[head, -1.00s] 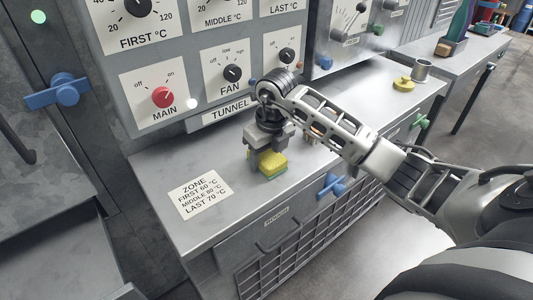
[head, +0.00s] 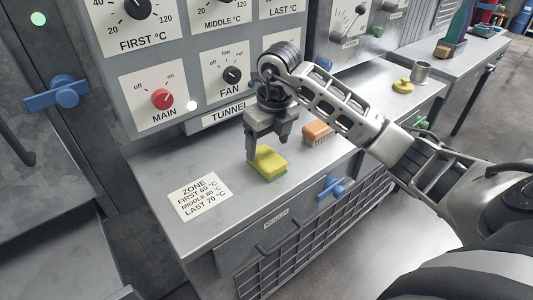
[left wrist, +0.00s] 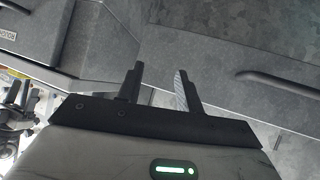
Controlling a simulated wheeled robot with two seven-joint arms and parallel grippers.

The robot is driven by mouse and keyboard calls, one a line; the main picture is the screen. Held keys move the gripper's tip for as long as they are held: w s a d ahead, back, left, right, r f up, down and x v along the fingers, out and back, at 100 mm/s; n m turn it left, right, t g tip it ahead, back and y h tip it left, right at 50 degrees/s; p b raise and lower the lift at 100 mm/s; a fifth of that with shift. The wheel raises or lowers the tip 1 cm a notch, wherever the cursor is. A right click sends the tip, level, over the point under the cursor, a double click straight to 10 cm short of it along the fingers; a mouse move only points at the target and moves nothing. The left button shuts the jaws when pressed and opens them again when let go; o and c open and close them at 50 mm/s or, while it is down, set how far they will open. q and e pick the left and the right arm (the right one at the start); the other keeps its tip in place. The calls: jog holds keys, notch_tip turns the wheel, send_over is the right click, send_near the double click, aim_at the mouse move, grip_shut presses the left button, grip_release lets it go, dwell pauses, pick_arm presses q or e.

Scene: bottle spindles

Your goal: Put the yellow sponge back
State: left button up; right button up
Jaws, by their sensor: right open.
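The yellow sponge (head: 268,163), with a green underside, lies flat on the grey metal counter (head: 222,222) in the head view. It sits to the right of the ZONE label. My right gripper (head: 264,156) is open just above and behind the sponge, fingers pointing down; the sponge's top and front are in clear view. My left gripper (left wrist: 158,88) shows only in the left wrist view. Its two fingers stand apart with nothing between them, in front of grey metal panels.
An orange brush (head: 318,132) lies on the counter right of the sponge. The control panel (head: 200,60) with knobs rises behind. A blue handle (head: 331,188) sticks out at the counter's front. A yellow round object (head: 403,86) and metal cup (head: 420,71) stand farther right.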

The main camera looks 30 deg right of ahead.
aim_at(271, 161)
notch_tip(271, 161, up, 6)
jog(key=s, duration=0.1)
jog(key=shift+r, duration=0.25)
jog(key=shift+s, duration=0.1)
dwell(0.3)
